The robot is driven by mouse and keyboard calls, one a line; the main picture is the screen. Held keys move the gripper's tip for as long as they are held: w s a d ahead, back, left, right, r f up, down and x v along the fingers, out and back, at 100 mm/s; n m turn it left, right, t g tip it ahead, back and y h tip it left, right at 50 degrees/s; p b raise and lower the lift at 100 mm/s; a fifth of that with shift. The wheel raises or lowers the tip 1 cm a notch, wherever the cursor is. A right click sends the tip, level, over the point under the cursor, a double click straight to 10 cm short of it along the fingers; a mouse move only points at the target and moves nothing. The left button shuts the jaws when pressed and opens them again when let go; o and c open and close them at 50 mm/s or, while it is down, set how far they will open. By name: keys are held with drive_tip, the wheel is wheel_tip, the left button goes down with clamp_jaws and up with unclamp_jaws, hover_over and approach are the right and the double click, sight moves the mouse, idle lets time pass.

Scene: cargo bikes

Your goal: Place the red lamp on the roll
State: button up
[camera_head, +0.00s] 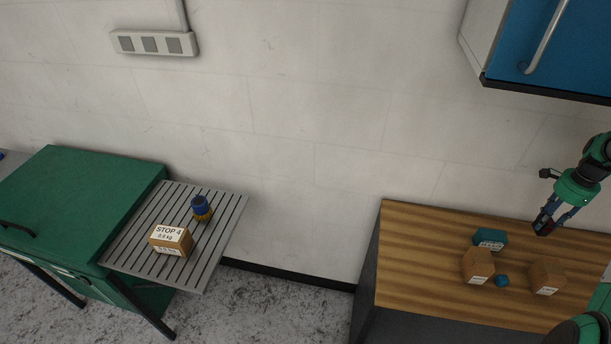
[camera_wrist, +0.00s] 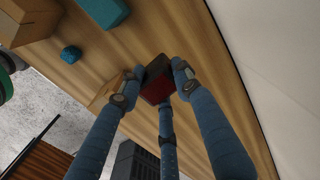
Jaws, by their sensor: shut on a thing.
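The red lamp (camera_wrist: 157,90) is a small dark and red block between my fingertips in the wrist view. My gripper (camera_head: 547,223) is shut on it, above the back right of the wooden worktop in the head view. There the lamp (camera_head: 543,227) is small and dark, partly hidden by the fingers. A blue and yellow cylinder (camera_head: 202,208), which looks like the roll, stands upright on the slatted rack at the left, far from my gripper. Its top looks free.
A cardboard box (camera_head: 171,240) labelled STOP 4 stands beside the roll on the slatted rack (camera_head: 222,225). The wooden worktop (camera_head: 412,255) holds two cardboard boxes (camera_head: 478,265), a teal block (camera_head: 490,239) and a small blue object (camera_head: 502,281). A floor gap separates rack and worktop. A blue cabinet (camera_head: 575,50) hangs upper right.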

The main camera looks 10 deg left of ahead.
drive_tip(key=w+a+r+n+p, duration=0.15)
drive_tip(key=a+n, duration=0.55)
drive_tip(key=a, duration=2.5)
drive_tip(key=w+a+r+n+p, duration=0.2)
drive_tip(key=a+n, duration=0.6)
drive_tip(key=a, duration=2.5)
drive_tip(key=s+a+p, duration=0.3)
drive_tip(key=s+a, duration=0.4)
drive_tip(key=a, duration=0.6)
drive_tip(key=s+a+f+n+p, duration=0.1)
drive_tip(key=s+a+p, duration=0.2)
drive_tip(key=s+a, duration=0.5)
drive_tip(key=s+a+f+n+p, duration=0.1)
drive_tip(key=s+a+p, duration=0.2)
drive_tip(key=a, duration=1.6)
drive_tip(key=s, duration=0.4)
drive_tip(key=shift+s+f, duration=0.25)
drive_tip(key=shift+s, duration=0.05)
drive_tip(key=shift+w+a+f+p, duration=0.25)
drive_tip(key=shift+w+a+p, duration=0.15)
drive_tip(key=shift+w+a, duration=1.5)
drive_tip(key=shift+w+a+f+p, duration=0.25)
drive_tip(key=shift+w+a+p, duration=0.2)
drive_tip(key=shift+w+a, duration=1.4)
drive_tip(key=shift+w+a+f+p, duration=0.35)
drive_tip(key=shift+w+a, duration=1)
drive_tip(key=shift+a, duration=1.05)
